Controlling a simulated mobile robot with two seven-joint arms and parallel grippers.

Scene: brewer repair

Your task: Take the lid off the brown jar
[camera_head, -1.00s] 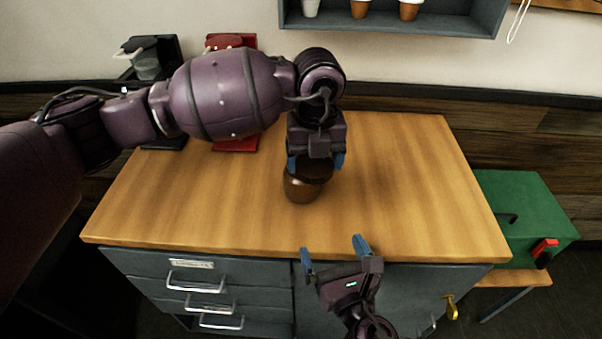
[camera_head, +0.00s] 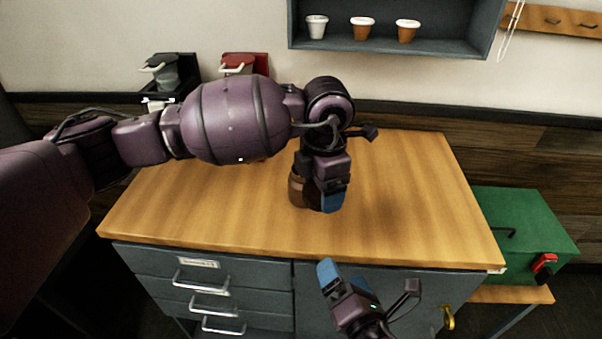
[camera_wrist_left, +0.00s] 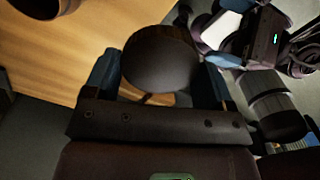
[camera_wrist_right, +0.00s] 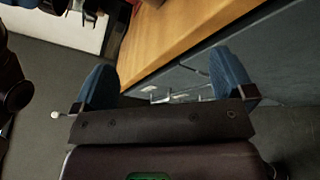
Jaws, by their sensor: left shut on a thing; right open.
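The brown jar (camera_head: 297,190) stands on the wooden worktop, partly covered by my left gripper in the head view. Part of it shows at the top left corner of the left wrist view (camera_wrist_left: 36,6). My left gripper (camera_head: 329,198) is just right of the jar. It is shut on the dark round lid (camera_wrist_left: 160,58), which sits between its blue fingers, apart from the jar. In the head view the lid is mostly hidden by the gripper. My right gripper (camera_head: 328,273) is open and empty in front of the worktop's front edge; it also shows in the right wrist view (camera_wrist_right: 165,85).
The worktop (camera_head: 410,205) is clear on its right side. A dark machine (camera_head: 165,72) and a red one (camera_head: 245,65) stand at its back left. A wall shelf (camera_head: 390,40) holds several cups. A green box (camera_head: 525,225) stands on a lower bench at right.

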